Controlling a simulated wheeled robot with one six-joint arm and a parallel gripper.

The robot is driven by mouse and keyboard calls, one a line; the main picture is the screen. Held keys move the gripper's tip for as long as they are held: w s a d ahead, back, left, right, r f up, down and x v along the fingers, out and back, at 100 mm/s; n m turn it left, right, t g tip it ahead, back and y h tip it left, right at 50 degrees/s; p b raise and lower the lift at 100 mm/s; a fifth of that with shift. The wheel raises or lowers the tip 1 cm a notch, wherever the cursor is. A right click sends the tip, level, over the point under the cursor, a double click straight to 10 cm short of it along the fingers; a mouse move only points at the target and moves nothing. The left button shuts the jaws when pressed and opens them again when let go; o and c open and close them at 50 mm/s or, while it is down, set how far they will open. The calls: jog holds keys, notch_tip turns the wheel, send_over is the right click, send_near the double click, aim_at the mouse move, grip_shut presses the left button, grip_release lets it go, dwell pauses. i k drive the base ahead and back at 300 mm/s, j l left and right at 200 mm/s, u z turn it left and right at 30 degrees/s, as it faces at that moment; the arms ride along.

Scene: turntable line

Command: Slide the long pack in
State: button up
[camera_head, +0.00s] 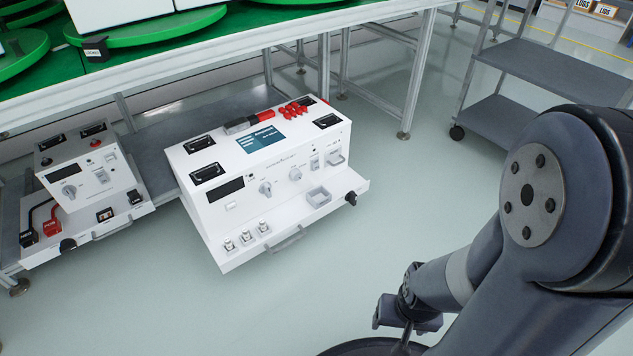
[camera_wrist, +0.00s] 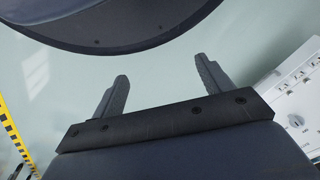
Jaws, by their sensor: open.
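A large white test unit (camera_head: 245,205) with a dial, a display and an open front ledge stands on a low grey shelf. A long dark grey piece with a red end (camera_head: 248,122) lies on its top, beside red clips (camera_head: 294,109); I cannot tell whether it is the long pack. My gripper (camera_head: 407,326) is low at the bottom right, well apart from the unit. In the wrist view its two fingers (camera_wrist: 161,72) are spread with nothing between them. The white unit's edge (camera_wrist: 295,95) shows at the right there.
A smaller white unit (camera_head: 88,185) with red and black leads stands at the left. A green-topped table (camera_head: 200,58) with green turntables is above the shelf. A grey cart (camera_head: 550,70) stands at the back right. The floor (camera_head: 370,215) between is clear.

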aim_at(212, 170)
jog(key=i+j+u, duration=0.35)
jog(key=i, duration=0.35)
jog(key=i+j+u, duration=0.15)
jog(key=i+j, duration=0.15)
jog(key=i, duration=0.05)
